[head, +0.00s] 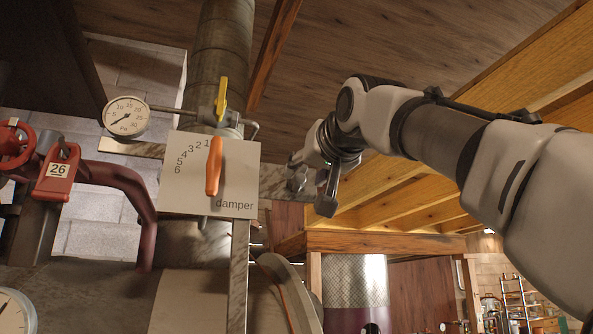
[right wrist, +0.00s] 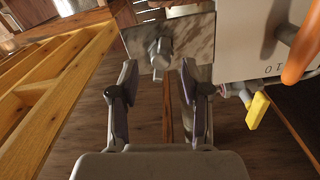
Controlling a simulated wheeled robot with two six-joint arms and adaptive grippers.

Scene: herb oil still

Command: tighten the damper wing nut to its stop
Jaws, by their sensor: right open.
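The damper wing nut (right wrist: 160,53) is a small grey metal piece on the mottled metal bracket (right wrist: 198,30) in the right wrist view. My right gripper (right wrist: 158,72) is open, its two fingers on either side of the nut's line in that view, with no visible contact. In the head view my right gripper (head: 311,190) is at the right end of the bracket (head: 269,182), and I cannot make out the nut clearly there. The white damper plate (head: 236,187) is left of it, with an orange handle (head: 214,165) pointing up near 1. My left gripper is not in view.
A yellow-handled valve (head: 221,96) and a round dial gauge (head: 126,117) are above the plate. A red pipe with a tag marked 26 (head: 58,170) is at left. Wooden beams (head: 400,195) lie behind my right arm.

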